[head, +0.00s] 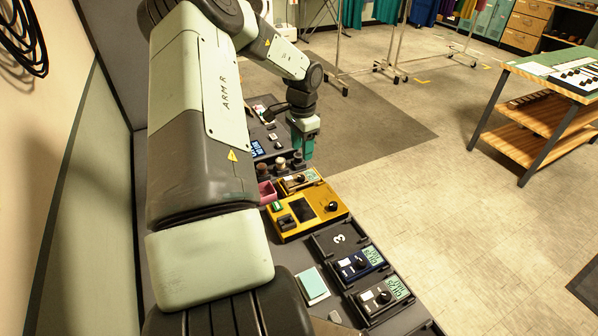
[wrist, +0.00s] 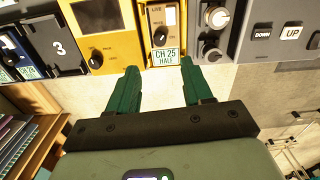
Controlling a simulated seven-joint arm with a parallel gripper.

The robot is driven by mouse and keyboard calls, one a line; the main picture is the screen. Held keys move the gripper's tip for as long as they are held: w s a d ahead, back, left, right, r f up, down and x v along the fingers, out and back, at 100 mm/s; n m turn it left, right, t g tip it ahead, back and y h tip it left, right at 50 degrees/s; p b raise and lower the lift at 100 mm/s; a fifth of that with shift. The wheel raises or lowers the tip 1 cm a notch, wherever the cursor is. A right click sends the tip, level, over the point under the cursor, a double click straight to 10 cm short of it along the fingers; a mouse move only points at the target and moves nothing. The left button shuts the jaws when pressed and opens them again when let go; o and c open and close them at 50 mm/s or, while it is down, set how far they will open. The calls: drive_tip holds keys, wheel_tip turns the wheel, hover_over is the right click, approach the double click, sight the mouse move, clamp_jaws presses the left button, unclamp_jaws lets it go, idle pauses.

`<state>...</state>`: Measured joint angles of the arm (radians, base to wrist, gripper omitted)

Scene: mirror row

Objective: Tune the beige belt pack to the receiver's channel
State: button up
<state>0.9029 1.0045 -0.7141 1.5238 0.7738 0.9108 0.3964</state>
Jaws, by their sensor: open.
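The beige belt pack (wrist: 163,20) sits in the slot of a yellow unit (wrist: 102,28), with a LIVE label, a black knob and a pale display reading what looks like "CH 25 HALE". In the head view the beige pack (head: 300,179) lies at the far end of the yellow unit (head: 318,222). My gripper (wrist: 160,66) is open and empty, its teal fingers just short of the pack's display end, one on each side. It also shows in the head view (head: 306,156), beyond the pack. Which part is the receiver, and its channel, I cannot tell.
Knobs (head: 279,163) and a pink container (head: 267,192) stand near the yellow unit. A control with an UP button (wrist: 290,33) is at right.

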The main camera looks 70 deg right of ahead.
sight(301, 177)
wheel_tip(301, 177, down, 10)
idle(0.4)
clamp_jaws()
